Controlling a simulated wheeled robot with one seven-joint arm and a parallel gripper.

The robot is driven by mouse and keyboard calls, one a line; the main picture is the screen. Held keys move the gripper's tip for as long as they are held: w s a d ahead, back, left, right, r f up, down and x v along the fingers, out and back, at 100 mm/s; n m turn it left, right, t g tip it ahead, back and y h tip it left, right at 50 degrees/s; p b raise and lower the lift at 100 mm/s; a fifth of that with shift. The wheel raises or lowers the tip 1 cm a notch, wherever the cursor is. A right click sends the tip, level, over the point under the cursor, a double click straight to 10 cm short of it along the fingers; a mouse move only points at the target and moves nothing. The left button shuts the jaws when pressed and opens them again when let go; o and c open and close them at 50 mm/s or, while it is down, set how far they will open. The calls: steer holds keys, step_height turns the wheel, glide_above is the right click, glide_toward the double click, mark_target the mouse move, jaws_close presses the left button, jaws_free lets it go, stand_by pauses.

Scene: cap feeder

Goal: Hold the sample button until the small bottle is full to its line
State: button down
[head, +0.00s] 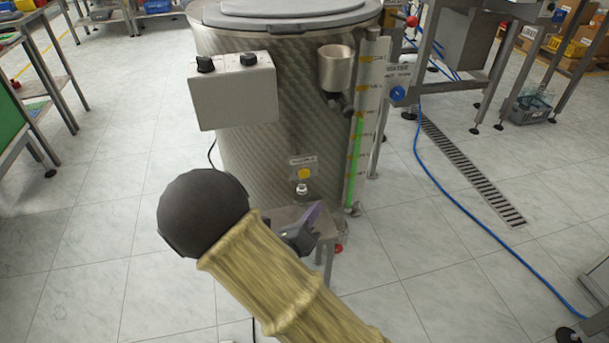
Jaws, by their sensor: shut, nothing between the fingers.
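The sample button (304,174) is a yellow round button under a small label, low on the front of a large steel tank (240,45). A small pale fitting (302,190) sits just below it; I cannot tell whether it is a spout or the bottle's top. My gripper (308,222), dark with a purplish part, is shut just below the button, over a small stand (326,222). It looks apart from the button, though depth is hard to judge. My own arm hides part of the gripper and stand. I cannot make out the small bottle or its line.
A grey control box (233,91) with two black knobs is on the tank's left. A metal cup (336,68) and a level gauge with green fill (359,150) are on its right. A blue hose (449,190) and a drain grate (470,170) cross the open floor.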

steer(key=shift+w, duration=0.1)
glide_toward(310, 173)
steer(key=shift+s+d+x, duration=0.1)
steer(key=shift+d+x, duration=0.05)
steer(key=shift+x, duration=0.7)
steer(key=shift+s+d+x, duration=0.1)
steer(key=shift+d+x, duration=0.1)
steer(key=shift+x, duration=0.65)
steer(key=shift+s+d+x, duration=0.1)
steer(key=shift+d+x, duration=0.05)
steer(key=shift+x, duration=0.7)
steer(key=shift+w, duration=0.1)
steer(key=shift+w+a+p, duration=0.1)
steer(key=shift+w+p, duration=0.25)
steer(key=shift+w+a, duration=0.15)
steer(key=shift+w, duration=0.3)
stand_by(4.1)
